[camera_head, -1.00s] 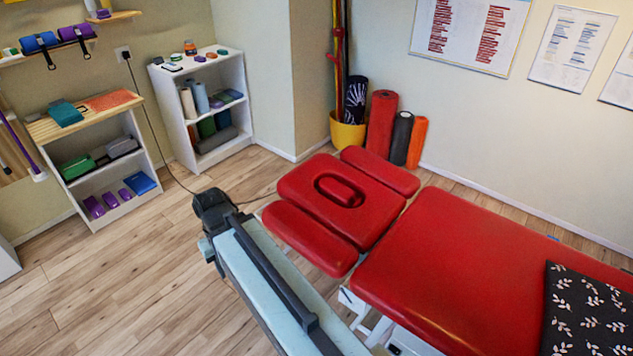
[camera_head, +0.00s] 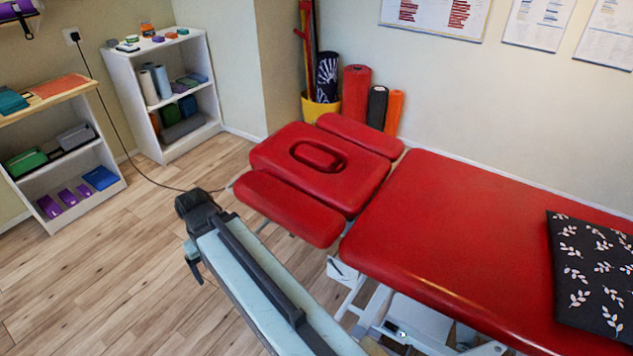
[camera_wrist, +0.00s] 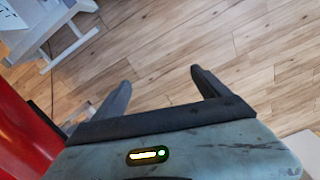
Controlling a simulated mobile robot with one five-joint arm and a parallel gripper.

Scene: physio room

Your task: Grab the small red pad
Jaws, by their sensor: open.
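A small red oval pad (camera_head: 315,156) sits in the oval opening of the red headrest (camera_head: 275,152) of a treatment table, with a dark gap around part of it. The wrist view does not show this pad. My gripper (camera_wrist: 162,86) is open in the wrist view, its two dark fingers spread, with only wooden floor seen between them. In the head view my arm reaches up from the bottom, left of the table; the fingertips cannot be made out there.
Red side pads (camera_head: 290,207) flank the headrest. The long red table top (camera_head: 450,235) carries a dark leaf-patterned cushion (camera_head: 592,275). Shelves (camera_head: 165,90) stand at the left; rolled mats (camera_head: 355,92) and a yellow pot (camera_head: 320,112) stand behind. The wooden floor at the left is clear.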

